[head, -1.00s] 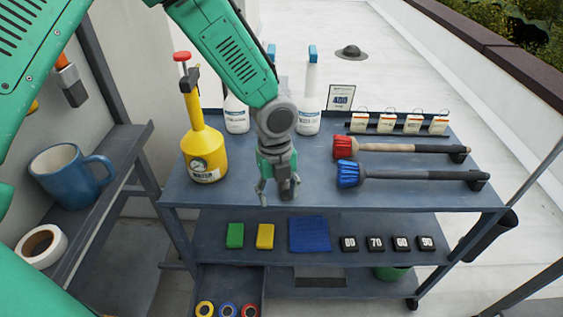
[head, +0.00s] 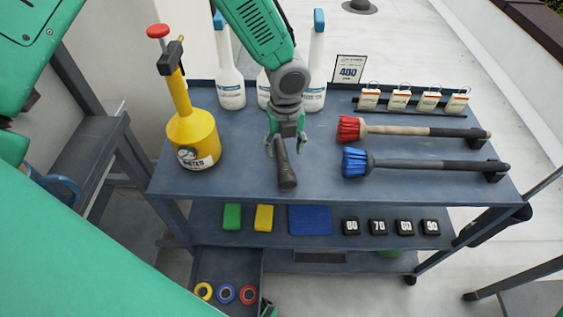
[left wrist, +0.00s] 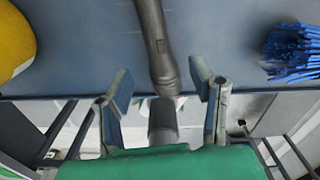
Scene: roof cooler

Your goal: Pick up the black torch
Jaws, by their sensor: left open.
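The black torch (head: 284,166) lies on the upper shelf of the cart (head: 240,174), close to its front edge, with its long side pointing toward the front. My left gripper (head: 287,145) hangs open over the torch's far part, with a finger on each side. In the left wrist view the torch (left wrist: 152,42) runs down the middle, toward the gap between the open fingers (left wrist: 163,88). I see no finger touching it.
A yellow pump sprayer (head: 192,138) stands left of the torch, and a blue brush (head: 355,163) and red brush (head: 349,129) lie to its right. White spray bottles (head: 230,85) stand behind my gripper. The lower shelf holds sponges (head: 264,218) and a blue cloth (head: 310,220).

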